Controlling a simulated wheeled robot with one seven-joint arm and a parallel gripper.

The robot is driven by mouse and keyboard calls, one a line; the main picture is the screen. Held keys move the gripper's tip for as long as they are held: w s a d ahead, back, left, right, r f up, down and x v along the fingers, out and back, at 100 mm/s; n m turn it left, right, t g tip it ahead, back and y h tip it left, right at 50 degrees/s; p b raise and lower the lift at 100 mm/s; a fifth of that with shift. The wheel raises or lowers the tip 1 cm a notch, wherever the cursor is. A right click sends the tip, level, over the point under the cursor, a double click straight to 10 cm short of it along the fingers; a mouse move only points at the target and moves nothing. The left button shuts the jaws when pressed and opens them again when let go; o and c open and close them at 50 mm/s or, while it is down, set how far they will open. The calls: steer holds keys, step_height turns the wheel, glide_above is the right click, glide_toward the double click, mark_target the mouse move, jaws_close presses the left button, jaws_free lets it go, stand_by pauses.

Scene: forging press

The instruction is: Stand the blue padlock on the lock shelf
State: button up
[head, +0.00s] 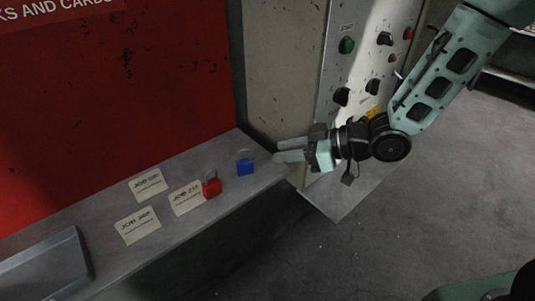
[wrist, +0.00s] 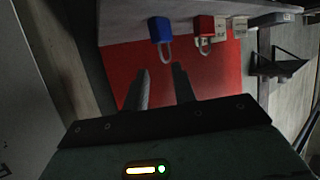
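The blue padlock (head: 245,168) stands upright on a long grey ledge (head: 105,255), near its right end, with its shackle up. It also shows in the wrist view (wrist: 160,29), upside down there, just beyond the fingertips. My gripper (head: 278,152) is to the right of the blue padlock, apart from it, with its fingers pointing left toward it. In the wrist view the two fingers (wrist: 160,70) are apart with nothing between them. I cannot tell whether this ledge or another surface is the lock shelf.
A red padlock (head: 212,189) stands left of the blue one. Several job cards (head: 138,225) lie beside it, and a grey tray (head: 45,268) is at the ledge's left. A red panel (head: 110,110) rises behind. A control panel (head: 365,60) stands behind my gripper, above a lower grey plate (head: 345,200).

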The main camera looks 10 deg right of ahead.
steer(key=s+d+r+m+g+h, duration=0.2)
steer(key=s+h, duration=0.4)
steer(key=s, duration=0.6)
steer(key=s+d+r+m+g+h, duration=0.2)
steer(key=s+r+m+g+h, duration=0.1)
steer(key=s, duration=0.8)
steer(key=r+h, duration=0.1)
steer(key=h, duration=0.1)
steer(key=shift+s+d+m+h, duration=0.25)
steer(key=shift+s+m+h, duration=0.15)
steer(key=shift+d, duration=0.15)
